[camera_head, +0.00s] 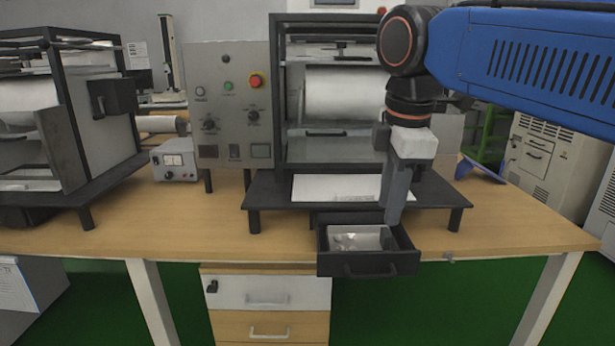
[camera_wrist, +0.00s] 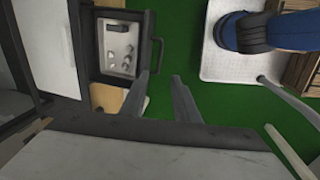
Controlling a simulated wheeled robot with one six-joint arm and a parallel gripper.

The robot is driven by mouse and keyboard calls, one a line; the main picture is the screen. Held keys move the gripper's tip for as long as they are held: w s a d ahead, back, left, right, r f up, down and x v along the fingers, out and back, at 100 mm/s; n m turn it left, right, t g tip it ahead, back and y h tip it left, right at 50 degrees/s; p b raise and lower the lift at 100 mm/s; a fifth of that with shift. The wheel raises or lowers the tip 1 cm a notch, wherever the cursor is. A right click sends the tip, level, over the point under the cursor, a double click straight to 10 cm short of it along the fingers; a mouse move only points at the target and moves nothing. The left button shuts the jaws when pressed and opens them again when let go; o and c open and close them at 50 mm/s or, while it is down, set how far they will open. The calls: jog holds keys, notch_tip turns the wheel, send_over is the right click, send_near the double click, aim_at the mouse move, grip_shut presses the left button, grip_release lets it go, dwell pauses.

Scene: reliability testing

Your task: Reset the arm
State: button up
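My blue arm (camera_head: 530,55) reaches in from the upper right, with its wrist bent downward. My gripper (camera_head: 393,222) points down over the back right part of an open dark drawer (camera_head: 368,268) below the testing machine. In the wrist view, the two fingers of my gripper (camera_wrist: 158,77) stand apart, with green floor showing between them and nothing held. The drawer (camera_wrist: 148,22) shows there at the left of the fingertips. Inside it is a light metal tray (camera_wrist: 117,45) with several small parts, too small to make out.
The testing machine (camera_head: 279,100) with a roll and a control panel (camera_head: 228,105) stands on the wooden table (camera_head: 185,220). A second machine (camera_head: 85,115) and a small grey box (camera_head: 175,160) stand left. A drawer cabinet (camera_head: 267,292) is below. Green floor is clear at the front right.

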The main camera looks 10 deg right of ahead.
jog(key=s+d+f+m+t, duration=0.1)
jog(key=s+d+f+m, duration=0.1)
jog(key=f+m, duration=0.3)
jog(key=s+d+f+m, duration=0.2)
jog(key=f+m, duration=0.3)
jog(key=f, duration=0.6)
jog(key=s+d+f+m+t, duration=0.1)
jog(key=s+d+f+m, duration=0.2)
jog(key=f+m, duration=0.3)
notch_tip(320, 180, down, 2)
jog(key=shift+s+t, duration=0.3)
jog(key=shift+s, duration=0.25)
